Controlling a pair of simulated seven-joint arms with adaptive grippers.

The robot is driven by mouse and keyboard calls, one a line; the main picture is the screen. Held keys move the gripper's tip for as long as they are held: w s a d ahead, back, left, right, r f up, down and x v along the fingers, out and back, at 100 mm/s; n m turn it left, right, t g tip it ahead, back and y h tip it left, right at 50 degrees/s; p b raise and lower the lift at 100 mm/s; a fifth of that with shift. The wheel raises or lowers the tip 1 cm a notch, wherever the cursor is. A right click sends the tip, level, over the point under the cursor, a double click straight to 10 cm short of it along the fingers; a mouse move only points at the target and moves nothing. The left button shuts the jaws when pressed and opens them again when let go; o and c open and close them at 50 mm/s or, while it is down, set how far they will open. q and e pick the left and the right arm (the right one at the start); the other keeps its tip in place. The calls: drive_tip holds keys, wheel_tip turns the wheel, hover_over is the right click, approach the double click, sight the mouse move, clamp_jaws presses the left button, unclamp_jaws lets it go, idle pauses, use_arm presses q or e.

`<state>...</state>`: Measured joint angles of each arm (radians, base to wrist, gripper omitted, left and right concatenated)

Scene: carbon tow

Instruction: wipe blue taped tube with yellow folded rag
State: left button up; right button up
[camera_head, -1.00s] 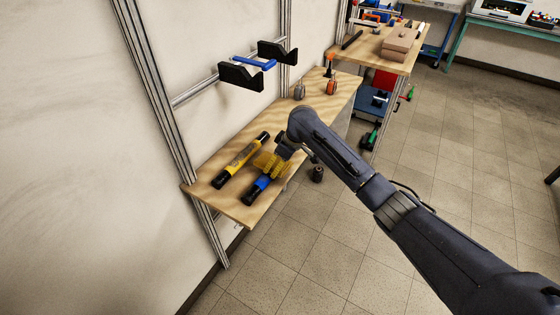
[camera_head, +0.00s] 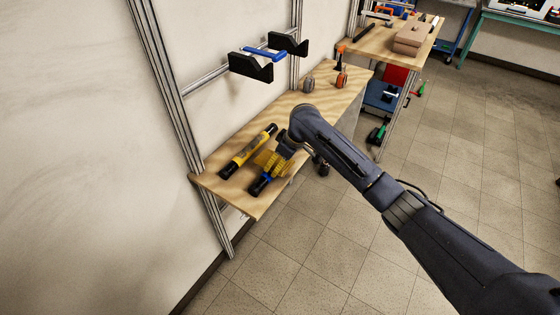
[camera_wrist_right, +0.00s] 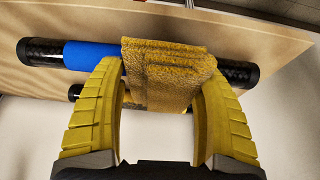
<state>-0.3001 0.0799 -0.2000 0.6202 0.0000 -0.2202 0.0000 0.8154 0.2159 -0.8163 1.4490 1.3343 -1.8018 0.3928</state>
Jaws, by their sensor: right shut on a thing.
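The blue taped tube (camera_head: 257,187) lies on the wooden shelf near its front edge. In the head view the right gripper (camera_head: 280,158) is over the tube. My left gripper is not in view.
A yellow taped tube (camera_head: 248,152) lies beside the blue one, nearer the wall. Farther along the shelf (camera_head: 318,92) stand small orange and grey items. Black brackets (camera_head: 250,66) with a blue bar hang above. A second table (camera_head: 385,40) stands behind.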

drive_tip(key=shift+w+d, duration=0.85)
drive_tip(key=shift+w, duration=0.3)
drive_tip(key=shift+w+d, duration=0.8)
drive_tip(key=shift+w, duration=0.3)
drive_tip(key=shift+r, duration=2.5)
